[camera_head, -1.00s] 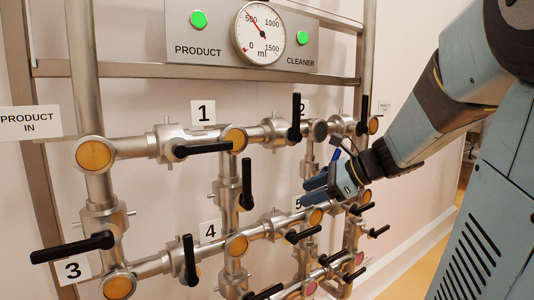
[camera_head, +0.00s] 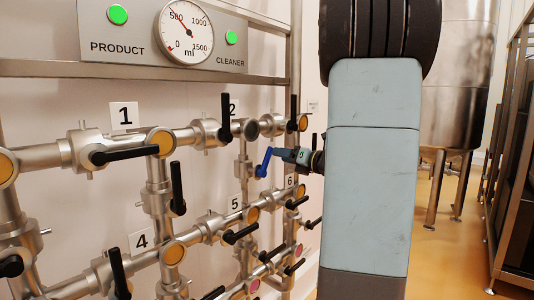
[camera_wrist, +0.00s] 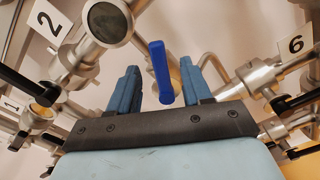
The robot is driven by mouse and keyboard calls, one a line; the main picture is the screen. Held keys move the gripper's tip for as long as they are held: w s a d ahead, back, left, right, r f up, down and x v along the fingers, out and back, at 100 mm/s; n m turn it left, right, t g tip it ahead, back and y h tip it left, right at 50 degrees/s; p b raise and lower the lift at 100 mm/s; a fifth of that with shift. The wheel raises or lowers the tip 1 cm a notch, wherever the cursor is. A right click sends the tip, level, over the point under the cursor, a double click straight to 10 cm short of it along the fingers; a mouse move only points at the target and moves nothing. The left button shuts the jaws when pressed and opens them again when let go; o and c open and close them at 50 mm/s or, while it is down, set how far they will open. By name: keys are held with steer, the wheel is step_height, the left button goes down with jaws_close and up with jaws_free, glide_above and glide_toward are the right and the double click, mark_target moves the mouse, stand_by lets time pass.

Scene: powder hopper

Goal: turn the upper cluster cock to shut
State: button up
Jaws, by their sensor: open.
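A cock with a blue handle (camera_head: 265,163) sits in the pipework below the label 2, the only blue handle that I can make out. In the head view the handle hangs steeply, slightly tilted. In the wrist view the blue handle (camera_wrist: 161,72) stands between my two blue-grey fingers, with a gap on both sides. My gripper (camera_wrist: 159,67) is open around it and does not grip it. In the head view my gripper (camera_head: 285,154) is small and partly hidden by my arm. The body of the cock is mostly hidden.
Pipes with several black-handled cocks surround my gripper; one black handle (camera_head: 225,117) stands upright just left of it. A panel (camera_head: 150,35) with a dial (camera_head: 186,30) and green lamps is above. A steel tank (camera_head: 460,90) stands at the right. Floor there is partly clear.

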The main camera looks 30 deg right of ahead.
steer(key=x, duration=0.8)
steer(key=shift+w+a, duration=0.2)
steer(key=shift+w, duration=0.15)
steer(key=shift+c, duration=0.5)
jaws_close()
